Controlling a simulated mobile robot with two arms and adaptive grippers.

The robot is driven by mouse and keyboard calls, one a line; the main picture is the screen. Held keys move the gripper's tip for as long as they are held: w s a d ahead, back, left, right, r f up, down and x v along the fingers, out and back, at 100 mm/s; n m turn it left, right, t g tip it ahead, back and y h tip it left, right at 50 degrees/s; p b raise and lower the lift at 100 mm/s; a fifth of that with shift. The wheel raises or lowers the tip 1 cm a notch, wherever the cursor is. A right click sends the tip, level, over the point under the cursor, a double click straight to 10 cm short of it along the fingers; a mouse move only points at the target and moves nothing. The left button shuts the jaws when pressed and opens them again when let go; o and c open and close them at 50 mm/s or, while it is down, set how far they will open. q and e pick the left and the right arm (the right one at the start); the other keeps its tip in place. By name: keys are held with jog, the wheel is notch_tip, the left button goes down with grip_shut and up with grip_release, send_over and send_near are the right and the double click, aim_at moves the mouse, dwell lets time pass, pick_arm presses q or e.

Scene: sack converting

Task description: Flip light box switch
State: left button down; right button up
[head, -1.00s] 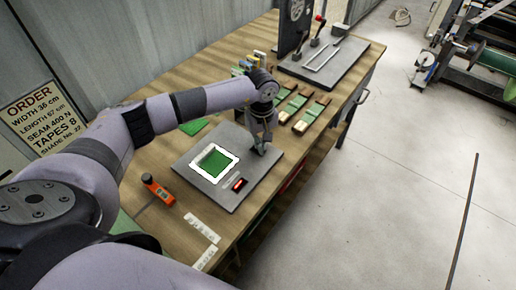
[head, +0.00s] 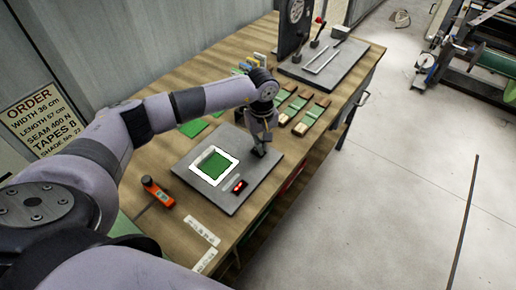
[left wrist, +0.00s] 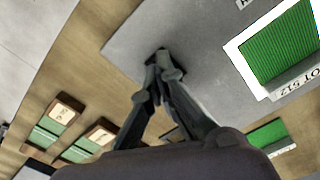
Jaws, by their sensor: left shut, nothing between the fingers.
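The light box is a flat grey panel (head: 222,208) on the wooden bench, with a white-framed window (head: 199,173) over a green woven swatch (head: 213,166). Its small red switch (head: 239,186) sits in a dark housing near the front edge. My left gripper (head: 260,152) points down over the panel's right part, apart from the switch and beyond it. That view shows the framed swatch (left wrist: 275,45) but not the switch. My right gripper is out of view.
An orange tool (head: 157,191) and white label strips (head: 201,230) lie on the bench left of and below the panel. Several green-and-wood sample blocks (head: 311,115) lie beyond my gripper. A grey lever stand (head: 325,65) is at the far end.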

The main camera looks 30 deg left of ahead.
pick_arm(q)
jog(key=shift+r+p, duration=1.1)
jog(key=shift+r, duration=1.55)
jog(key=shift+s+f, duration=0.1)
